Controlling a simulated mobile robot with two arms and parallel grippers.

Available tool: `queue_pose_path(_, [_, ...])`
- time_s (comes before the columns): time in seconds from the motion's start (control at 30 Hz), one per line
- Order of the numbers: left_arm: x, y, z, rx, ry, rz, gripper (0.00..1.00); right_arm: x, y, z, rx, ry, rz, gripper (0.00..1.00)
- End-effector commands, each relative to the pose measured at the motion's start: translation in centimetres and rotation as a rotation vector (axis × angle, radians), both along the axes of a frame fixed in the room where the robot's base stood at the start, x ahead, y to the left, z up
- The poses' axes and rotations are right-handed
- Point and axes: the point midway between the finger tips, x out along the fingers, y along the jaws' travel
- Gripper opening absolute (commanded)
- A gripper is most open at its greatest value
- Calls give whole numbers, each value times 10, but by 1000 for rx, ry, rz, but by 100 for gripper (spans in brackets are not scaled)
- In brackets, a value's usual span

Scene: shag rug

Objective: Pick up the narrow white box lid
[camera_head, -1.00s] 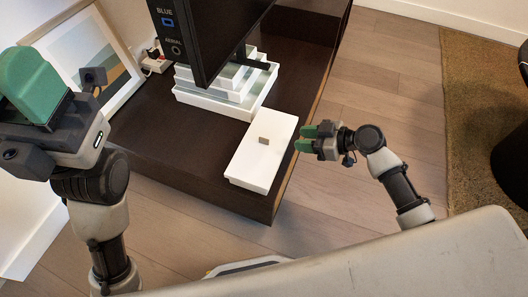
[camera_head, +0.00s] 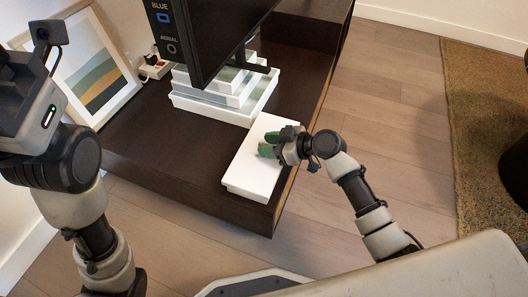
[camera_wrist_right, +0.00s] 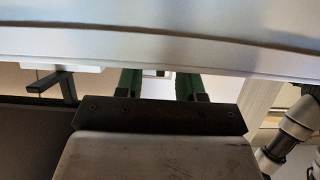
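The narrow white box with its flat lid (camera_head: 256,173) lies near the right end of the dark low cabinet. My right gripper (camera_head: 267,146) is over the lid's upper half, with its green fingers at the small handle, which is hidden in the head view. In the right wrist view the green fingers (camera_wrist_right: 157,84) are spread apart, with a small dark piece, apparently the handle (camera_wrist_right: 157,73), showing between them. Neither finger visibly touches it. My left arm is at the left edge; its fingers are out of the picture.
The dark cabinet (camera_head: 160,165) also bears a screen (camera_head: 212,35) and stacked white boxes (camera_head: 225,98) behind the lid. A framed picture (camera_head: 95,75) and a power strip (camera_head: 154,68) are at the left. Wooden floor (camera_head: 385,110) is free to the right.

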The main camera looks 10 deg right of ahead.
Motion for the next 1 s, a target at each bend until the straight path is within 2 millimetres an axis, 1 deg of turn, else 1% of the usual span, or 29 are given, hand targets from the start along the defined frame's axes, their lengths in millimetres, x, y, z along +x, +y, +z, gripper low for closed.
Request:
queue_pose_path(0.17, [0,0,1,0,0,0,43,0,0,1,0,0,0,38])
queue_pose_path(0.4, [0,0,1,0,0,0,43,0,0,0,-1,1,0,2])
queue_pose_path(0.43, [0,0,1,0,0,0,43,0,0,0,-1,1,0,0])
queue_pose_path(0.77, [0,0,1,0,-1,-1,43,0,0,1,0,0,0,0])
queue_pose_path(0.87, [0,0,4,0,-2,-1,43,0,0,5,0,0,0,0])
queue_pose_path(0.97, [0,0,6,-3,0,-3,43,0,0,12,-1,-1,0,0])
queue_pose_path(1.0, [3,1,4,-3,15,-3,43,0,0,16,-1,-1,0,0])
